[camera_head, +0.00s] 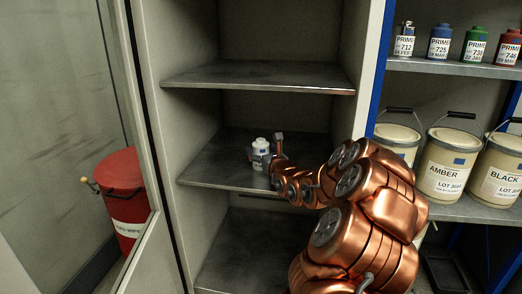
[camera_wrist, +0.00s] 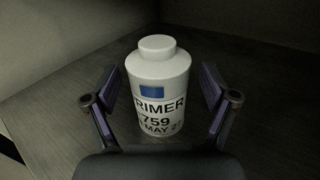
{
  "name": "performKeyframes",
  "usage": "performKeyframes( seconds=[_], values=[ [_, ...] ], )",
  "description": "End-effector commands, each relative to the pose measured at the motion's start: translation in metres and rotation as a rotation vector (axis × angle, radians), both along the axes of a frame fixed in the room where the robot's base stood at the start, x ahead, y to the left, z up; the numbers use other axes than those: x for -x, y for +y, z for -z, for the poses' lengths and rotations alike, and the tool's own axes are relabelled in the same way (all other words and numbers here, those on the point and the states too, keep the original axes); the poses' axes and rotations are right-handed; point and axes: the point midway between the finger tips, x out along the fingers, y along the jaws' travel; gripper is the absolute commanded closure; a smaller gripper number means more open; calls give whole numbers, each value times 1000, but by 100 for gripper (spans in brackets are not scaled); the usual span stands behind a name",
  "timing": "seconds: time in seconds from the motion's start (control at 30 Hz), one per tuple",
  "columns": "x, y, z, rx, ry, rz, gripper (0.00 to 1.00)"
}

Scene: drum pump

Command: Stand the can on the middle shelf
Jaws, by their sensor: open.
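A white can (camera_head: 260,147) with a primer label stands upright on the middle shelf (camera_head: 215,175) of an open cabinet. In the wrist view the can (camera_wrist: 158,85) is upright on the shelf surface, its label facing the camera. My gripper (camera_wrist: 160,108) is open, with one finger on each side of the can and a visible gap on both sides. In the head view my gripper (camera_head: 268,155) is at the can, partly hidden by my copper-coloured arm.
An upper shelf (camera_head: 260,78) lies above the can, and the cabinet's side walls stand left and right. The open door (camera_head: 75,80) is at left, with a red bin (camera_head: 122,190) behind it. A blue-framed rack at right holds small cans and pails (camera_head: 448,158).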

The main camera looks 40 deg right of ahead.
Motion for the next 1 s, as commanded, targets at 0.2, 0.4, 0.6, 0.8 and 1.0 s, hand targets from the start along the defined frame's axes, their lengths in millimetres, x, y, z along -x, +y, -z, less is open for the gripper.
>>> performKeyframes(
  seconds=[0.2,0.4,0.6,0.8,1.0],
  values=[
    [30,11,-1,-3,-1,2,15],
    [55,21,-1,-2,-1,2,15],
    [78,31,-1,-3,1,1,15],
    [95,37,0,-2,1,2,15],
    [103,41,0,-1,0,0,15]
  ],
)
